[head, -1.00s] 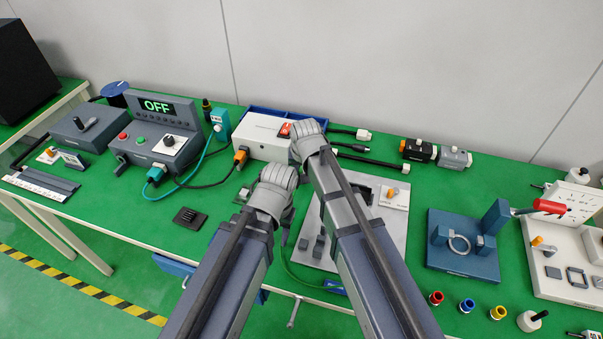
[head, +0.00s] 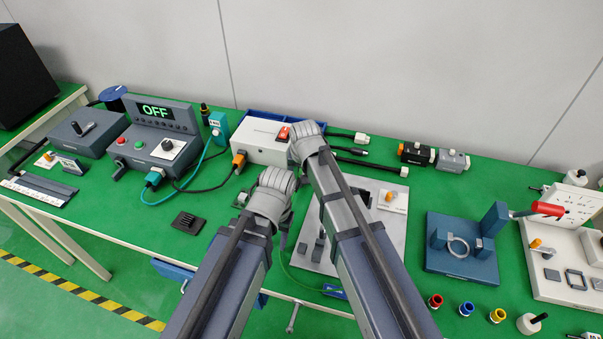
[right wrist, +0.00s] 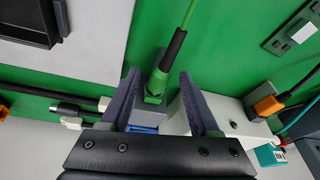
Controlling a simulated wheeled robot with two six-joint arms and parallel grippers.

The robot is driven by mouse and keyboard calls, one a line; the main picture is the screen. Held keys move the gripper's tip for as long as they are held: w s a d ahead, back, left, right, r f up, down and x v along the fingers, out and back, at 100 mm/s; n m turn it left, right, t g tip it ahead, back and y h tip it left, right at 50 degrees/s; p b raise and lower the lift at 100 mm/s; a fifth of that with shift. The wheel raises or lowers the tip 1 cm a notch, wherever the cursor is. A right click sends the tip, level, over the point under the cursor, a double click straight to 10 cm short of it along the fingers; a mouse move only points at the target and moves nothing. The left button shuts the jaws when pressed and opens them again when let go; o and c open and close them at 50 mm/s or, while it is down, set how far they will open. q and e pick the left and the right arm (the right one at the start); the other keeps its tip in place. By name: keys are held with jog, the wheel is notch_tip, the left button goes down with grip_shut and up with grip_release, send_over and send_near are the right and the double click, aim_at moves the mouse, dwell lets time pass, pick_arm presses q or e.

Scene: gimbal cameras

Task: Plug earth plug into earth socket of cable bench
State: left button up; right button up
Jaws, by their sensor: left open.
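A green plug (right wrist: 154,88) with a black sleeve and green cable (right wrist: 190,12) shows in the right wrist view. It lies over a grey block (right wrist: 148,60); whether it is seated in it I cannot tell. My right gripper (right wrist: 160,72) is open, its two dark fingers on either side of the plug with visible gaps. In the head view my arms hide the plug. My left gripper (head: 285,236) is open beside the grey plate's left edge, mostly hidden under its wrist. A thin green cable (head: 290,273) runs below it to a blue piece (head: 334,291).
A white box (head: 262,137) with a red switch and orange plug (head: 239,160) stands behind my arms. The grey plate (head: 395,226) lies to the right. A console reading OFF (head: 158,150) stands left. A blue fixture (head: 462,262) stands right. Green table is clear around the black ribbed piece (head: 187,222).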

pick_arm(q)
jog(key=shift+r, duration=0.1)
pick_arm(e)
jog(key=shift+s+r, duration=0.1)
pick_arm(q)
notch_tip(320, 180, up, 7)
jog(key=p, duration=0.7)
pick_arm(e)
jog(key=v, duration=0.7)
jog(key=shift+r, duration=0.25)
pick_arm(q)
jog(key=shift+r, duration=0.1)
dwell(1.6)
